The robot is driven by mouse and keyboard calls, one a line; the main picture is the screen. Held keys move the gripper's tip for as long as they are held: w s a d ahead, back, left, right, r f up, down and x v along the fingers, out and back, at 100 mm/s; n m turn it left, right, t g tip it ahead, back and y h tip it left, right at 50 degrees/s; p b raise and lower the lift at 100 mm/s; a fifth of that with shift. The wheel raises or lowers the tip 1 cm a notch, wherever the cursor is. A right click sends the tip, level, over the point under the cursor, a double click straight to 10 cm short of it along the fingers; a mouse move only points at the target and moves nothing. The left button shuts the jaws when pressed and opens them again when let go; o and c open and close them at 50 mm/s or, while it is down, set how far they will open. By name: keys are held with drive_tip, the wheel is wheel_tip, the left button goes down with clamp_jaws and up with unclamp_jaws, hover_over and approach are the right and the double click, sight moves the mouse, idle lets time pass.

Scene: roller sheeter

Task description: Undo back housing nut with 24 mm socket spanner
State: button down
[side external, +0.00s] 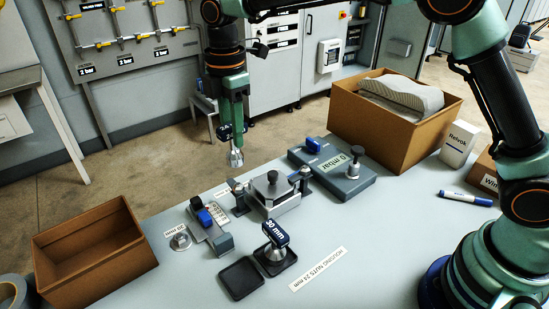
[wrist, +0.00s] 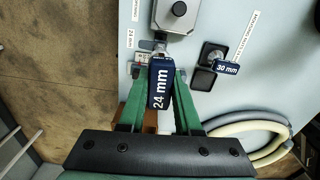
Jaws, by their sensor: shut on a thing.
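My gripper (side external: 234,118) is shut on the 24 mm socket spanner (side external: 236,156), and its metal socket points down. In the side view it hangs in the air, apart from the roller housing (side external: 283,208) and above and behind its left end. In the wrist view the blue 24 mm label (wrist: 160,88) lies between the green fingers. The grey housing has a black knob on top, which also shows in the wrist view (wrist: 179,9). Small metal fittings stand at both housing ends; I cannot tell which is the back nut. The 30 mm spanner (side external: 276,234) stands on a black tray.
An empty black tray (side external: 241,279) lies beside the 30 mm spanner. A blue-switched unit (side external: 212,228) and a round metal part (side external: 180,240) are left of the housing. A gauge box (side external: 345,184) reading 0 mbar is right. An open brown box (side external: 95,262) stands far left.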

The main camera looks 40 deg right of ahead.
drive_tip(key=c, duration=1.4)
unclamp_jaws()
clamp_jaws()
drive_tip(key=d+m, duration=0.3)
drive_tip(key=d, duration=0.4)
drive_tip(key=m, duration=0.4)
hover_over(305, 167)
drive_tip(key=shift+f, duration=2.5)
drive_tip(key=shift+f, duration=1.4)
drive_tip(key=shift+n, duration=0.3)
